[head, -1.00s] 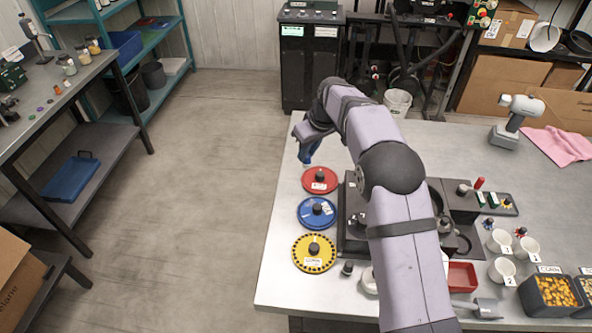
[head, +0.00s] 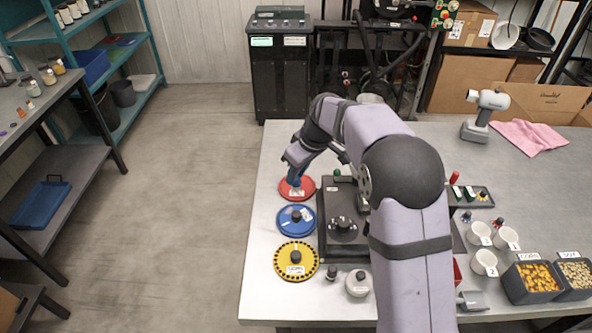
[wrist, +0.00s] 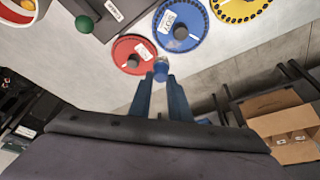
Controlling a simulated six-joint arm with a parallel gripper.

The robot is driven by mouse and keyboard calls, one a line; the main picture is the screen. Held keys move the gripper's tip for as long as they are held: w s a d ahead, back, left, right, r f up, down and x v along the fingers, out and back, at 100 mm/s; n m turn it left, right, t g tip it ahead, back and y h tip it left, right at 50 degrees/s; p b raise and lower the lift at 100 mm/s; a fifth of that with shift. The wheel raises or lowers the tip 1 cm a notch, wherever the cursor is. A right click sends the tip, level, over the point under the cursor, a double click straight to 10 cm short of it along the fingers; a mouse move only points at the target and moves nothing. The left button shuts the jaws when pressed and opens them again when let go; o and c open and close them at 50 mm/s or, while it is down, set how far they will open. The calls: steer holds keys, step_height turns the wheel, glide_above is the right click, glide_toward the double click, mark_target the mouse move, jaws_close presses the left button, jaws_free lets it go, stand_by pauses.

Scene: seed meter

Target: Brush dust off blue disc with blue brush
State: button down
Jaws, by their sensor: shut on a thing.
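The blue disc (head: 284,227) lies flat on the table between the red disc (head: 306,194) and the yellow disc (head: 281,251). My gripper (head: 294,178) is over the red disc in the head view. In the wrist view its two blue fingers (wrist: 161,78) are closed on a small blue thing, seemingly the blue brush (wrist: 161,70). Its tip points toward the discs; most of it is hidden between the fingers.
A dark machine (head: 342,231) stands right of the discs, close to my arm. A round white-rimmed pot (head: 358,284) and a small dark knob (head: 332,272) are in front. White cups (head: 479,234) and seed bins (head: 533,284) stand farther right. The table's left edge is near the discs.

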mark_target(295, 191)
steer(key=shift+f+b, duration=2.65)
steer(key=shift+f, duration=0.9)
steer(key=shift+s+a+f, duration=0.2)
steer(key=shift+a+f, duration=0.25)
steer(key=shift+s+a, duration=0.2)
steer(key=shift+a, duration=0.1)
steer(key=shift+s+a+f+b, duration=0.1)
steer(key=shift+s+a, duration=0.25)
steer(key=shift+a, duration=0.2)
steer(key=shift+s+a+r+b, duration=0.1)
steer(key=shift+s+a, duration=0.2)
steer(key=shift+a, duration=0.25)
steer(key=shift+s+a+f+b, duration=0.1)
steer(key=shift+s+a, duration=0.25)
steer(key=shift+a, duration=0.2)
steer(key=shift+w+d, duration=0.5)
steer(key=shift+d, duration=0.35)
steer(key=shift+w+d, duration=0.45)
steer(key=shift+d, duration=0.35)
steer(key=shift+w+d, duration=0.5)
steer(key=shift+d, duration=0.35)
step_height(295, 191, up, 8)
steer(key=p, duration=0.6)
steer(key=shift+a, duration=0.15)
